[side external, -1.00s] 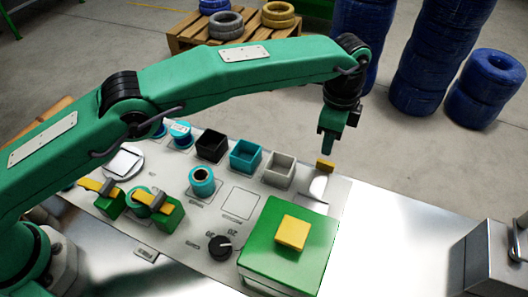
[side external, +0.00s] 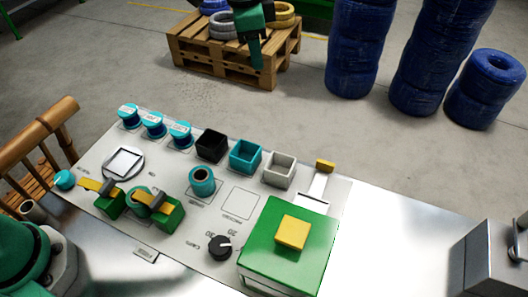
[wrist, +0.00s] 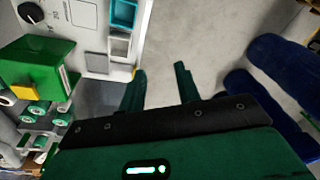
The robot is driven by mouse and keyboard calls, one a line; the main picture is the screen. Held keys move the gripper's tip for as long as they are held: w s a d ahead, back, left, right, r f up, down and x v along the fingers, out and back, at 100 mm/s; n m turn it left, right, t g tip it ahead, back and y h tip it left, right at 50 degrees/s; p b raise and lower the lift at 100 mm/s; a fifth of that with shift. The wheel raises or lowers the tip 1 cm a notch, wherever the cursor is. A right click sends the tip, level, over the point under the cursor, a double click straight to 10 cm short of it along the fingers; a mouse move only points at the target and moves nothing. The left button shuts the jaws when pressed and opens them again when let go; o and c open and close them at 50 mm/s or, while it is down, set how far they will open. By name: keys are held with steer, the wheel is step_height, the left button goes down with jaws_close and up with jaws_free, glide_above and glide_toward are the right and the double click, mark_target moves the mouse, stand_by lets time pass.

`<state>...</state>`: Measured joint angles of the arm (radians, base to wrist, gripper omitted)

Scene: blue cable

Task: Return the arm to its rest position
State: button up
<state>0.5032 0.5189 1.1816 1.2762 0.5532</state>
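My gripper (side external: 256,60) hangs at the top of the side external view, raised in front of the wooden pallet, beyond the far edge of the panel. Most of my arm is out of that frame. In the wrist view my gripper (wrist: 161,80) has its two green fingers apart, with only grey floor between them. It holds nothing.
The panel (side external: 128,208) carries blue spools (side external: 153,125), small open boxes (side external: 246,156), a black knob (side external: 220,247) and a green block with a yellow button (side external: 292,233). Blue coil stacks (side external: 358,50) stand behind. A metal box (side external: 490,260) is at right.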

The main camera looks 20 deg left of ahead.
steer(key=s+a+r+n+t, duration=0.1)
steer(key=s+a+r+n, duration=0.2)
steer(key=s+a, duration=0.45)
steer(key=s+a+r+n+t, duration=0.1)
steer(key=s+a+r+n, duration=0.25)
steer(key=a, duration=0.65)
steer(key=s+a+f+n+t, duration=0.1)
steer(key=s+a+f+n, duration=0.1)
steer(key=s+a, duration=0.3)
steer(key=s+a+f+n+t, duration=0.1)
steer(key=s+a+f+n, duration=0.2)
steer(key=s, duration=0.8)
step_height(320, 180, down, 2)
steer(key=shift+s+a+f+n+y, duration=0.15)
steer(key=shift+a+n+y, duration=0.25)
steer(key=shift+a, duration=0.55)
